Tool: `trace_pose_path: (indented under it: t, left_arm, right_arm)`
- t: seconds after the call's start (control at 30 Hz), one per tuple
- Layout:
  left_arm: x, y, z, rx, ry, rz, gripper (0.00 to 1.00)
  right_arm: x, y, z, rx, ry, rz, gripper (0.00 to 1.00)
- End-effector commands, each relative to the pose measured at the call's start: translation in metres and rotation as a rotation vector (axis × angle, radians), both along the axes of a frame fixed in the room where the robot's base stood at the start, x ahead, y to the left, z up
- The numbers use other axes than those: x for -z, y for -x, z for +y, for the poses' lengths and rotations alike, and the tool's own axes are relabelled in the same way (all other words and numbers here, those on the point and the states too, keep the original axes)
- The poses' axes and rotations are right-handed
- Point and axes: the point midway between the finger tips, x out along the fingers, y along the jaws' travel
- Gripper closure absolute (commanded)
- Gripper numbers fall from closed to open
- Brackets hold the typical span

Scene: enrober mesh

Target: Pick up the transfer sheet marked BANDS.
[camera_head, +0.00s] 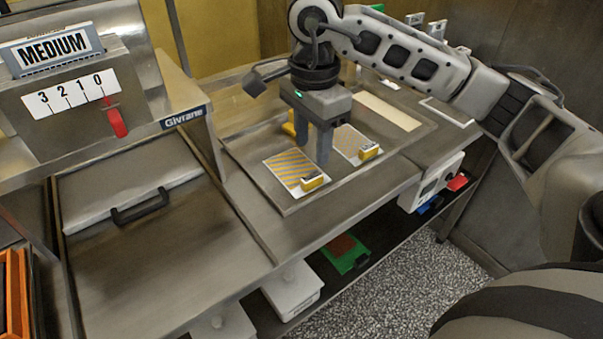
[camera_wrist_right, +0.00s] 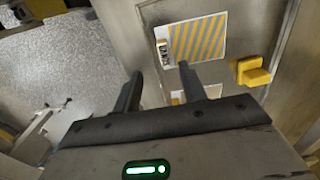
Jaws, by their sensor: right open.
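A white transfer sheet with yellow and grey diagonal bands (camera_head: 285,166) lies at the near left of a shallow metal tray (camera_head: 290,208). It has a yellow tab with a small label (camera_head: 314,183). In the right wrist view the banded sheet (camera_wrist_right: 198,38) lies beyond the fingers; its label (camera_wrist_right: 162,52) is too small to read surely. A second yellow-patterned sheet (camera_head: 347,138) with a similar tab lies to its right. My right gripper (camera_head: 312,155) is open and empty, above the tray by the banded sheet; its fingers (camera_wrist_right: 160,72) point toward the sheets. My left gripper is out of view.
A yellow block (camera_head: 289,128) is behind my right gripper; it also shows in the wrist view (camera_wrist_right: 253,73). A pale blank strip (camera_head: 388,110) lies at the tray's far right. A machine with a MEDIUM sign (camera_head: 52,48) stands left. A lower shelf holds a green item (camera_head: 346,257).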

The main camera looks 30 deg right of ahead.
Motion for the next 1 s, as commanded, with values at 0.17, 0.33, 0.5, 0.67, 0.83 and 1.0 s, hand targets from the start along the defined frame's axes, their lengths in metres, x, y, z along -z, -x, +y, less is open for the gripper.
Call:
trace_pose_path:
  t: [0.17,0.33,0.5,0.67,0.83,1.0]
  left_arm:
    - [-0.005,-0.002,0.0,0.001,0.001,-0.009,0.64]
    - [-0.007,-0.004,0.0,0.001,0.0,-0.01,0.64]
    - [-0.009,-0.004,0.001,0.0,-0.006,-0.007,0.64]
    - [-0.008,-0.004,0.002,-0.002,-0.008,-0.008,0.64]
    - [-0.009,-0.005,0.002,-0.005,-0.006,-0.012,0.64]
    - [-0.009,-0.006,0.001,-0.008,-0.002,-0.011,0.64]
  right_arm:
    - [0.022,0.0,0.0,-0.001,0.0,0.001,0.58]
    - [0.032,-0.001,-0.001,0.0,-0.001,0.001,0.58]
    - [0.057,-0.004,-0.004,0.001,0.0,0.005,0.58]
    - [0.076,-0.005,-0.003,-0.001,-0.002,0.001,0.58]
    - [0.079,-0.005,-0.003,-0.001,-0.001,-0.001,0.58]
    - [0.079,-0.005,-0.003,-0.001,-0.001,-0.001,0.78]
